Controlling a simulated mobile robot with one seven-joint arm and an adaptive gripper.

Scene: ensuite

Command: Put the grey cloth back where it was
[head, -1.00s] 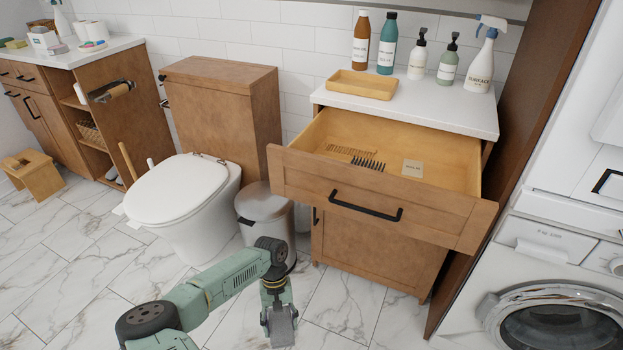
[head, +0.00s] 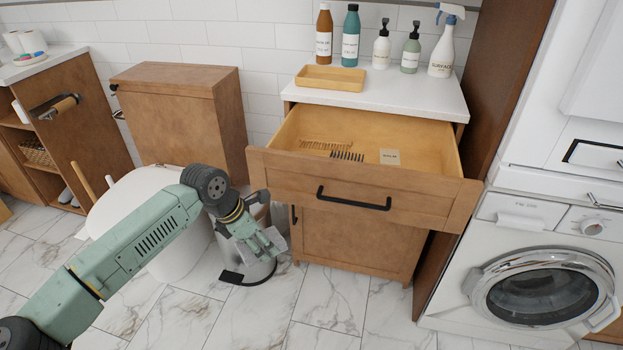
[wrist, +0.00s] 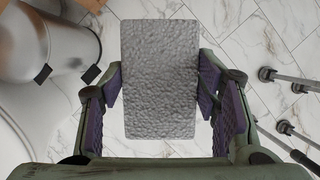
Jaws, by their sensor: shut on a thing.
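The grey cloth (wrist: 160,75) is a flat, rough-textured rectangle between the two purple-padded fingers of my gripper (wrist: 160,100) in the wrist view. My gripper is shut on it by its sides. In the head view my gripper (head: 262,243) hangs in front of the bin, left of the open drawer and lower than its front. The cloth is mostly hidden there by my gripper. The open drawer (head: 365,180) holds a brown comb (head: 326,145), a black comb (head: 347,156) and a small beige packet (head: 389,157).
A wooden tray (head: 344,77) and several bottles (head: 382,47) stand on the white cabinet top (head: 420,97). The toilet (head: 150,215) and bin (head: 250,272) are close to my arm. A washing machine (head: 540,290) stands at right. Marble floor (head: 340,320) is clear in front.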

